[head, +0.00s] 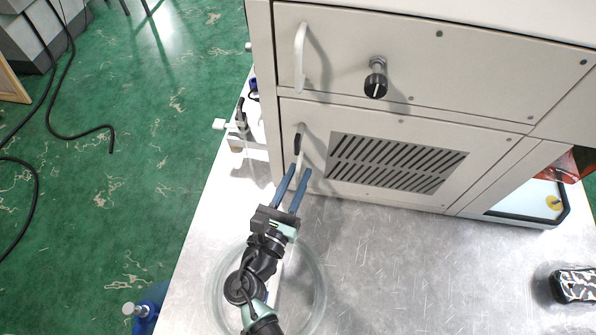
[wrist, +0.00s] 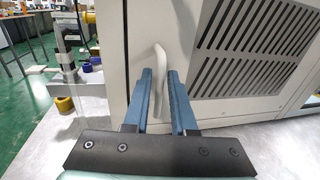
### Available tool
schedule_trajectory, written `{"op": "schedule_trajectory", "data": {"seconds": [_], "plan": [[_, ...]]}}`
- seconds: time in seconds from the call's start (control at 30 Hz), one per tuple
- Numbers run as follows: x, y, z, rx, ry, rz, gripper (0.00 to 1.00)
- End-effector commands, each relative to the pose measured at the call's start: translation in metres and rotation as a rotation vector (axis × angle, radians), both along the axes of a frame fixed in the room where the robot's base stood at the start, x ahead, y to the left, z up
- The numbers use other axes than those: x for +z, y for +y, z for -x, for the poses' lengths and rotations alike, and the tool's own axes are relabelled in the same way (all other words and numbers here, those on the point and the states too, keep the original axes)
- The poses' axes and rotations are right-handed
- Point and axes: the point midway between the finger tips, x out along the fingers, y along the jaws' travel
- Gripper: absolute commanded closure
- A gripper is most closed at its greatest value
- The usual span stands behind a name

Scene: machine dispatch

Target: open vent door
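The vent door (head: 315,165) is a light grey panel with a slotted grille (head: 395,163), low on the front of the machine, and looks closed. Its pale curved handle (head: 299,140) is near its left edge. In the wrist view the handle (wrist: 161,60) rises between and beyond the two blue fingers. My gripper (head: 297,171) is at the handle's lower end, fingers apart. In the wrist view my gripper (wrist: 161,75) shows a gap between its fingers. The lower part of the handle is partly hidden by the fingers; I cannot tell whether they touch it.
Above the vent door is another panel with a white handle (head: 300,57) and a black knob (head: 376,80). A metal table (head: 400,270) lies in front, mostly clear. A patterned object (head: 575,284) lies at right. Fittings (head: 238,125) stand left of the machine.

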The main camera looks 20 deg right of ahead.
Motion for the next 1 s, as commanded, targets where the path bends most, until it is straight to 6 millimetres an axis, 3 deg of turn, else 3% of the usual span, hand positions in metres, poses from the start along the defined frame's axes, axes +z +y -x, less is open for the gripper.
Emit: {"op": "schedule_trajectory", "data": {"seconds": [0.37, 0.5, 0.53, 1.0], "plan": [[0.0000, -0.0053, -0.0047, 0.000, -0.001, -0.001, 0.76], [0.0000, -0.0051, -0.0046, 0.000, -0.001, -0.001, 0.99], [0.0000, -0.0051, -0.0046, 0.000, -0.001, -0.001, 1.00], [0.0000, -0.0049, -0.0046, 0.000, -0.001, -0.001, 1.00]]}}
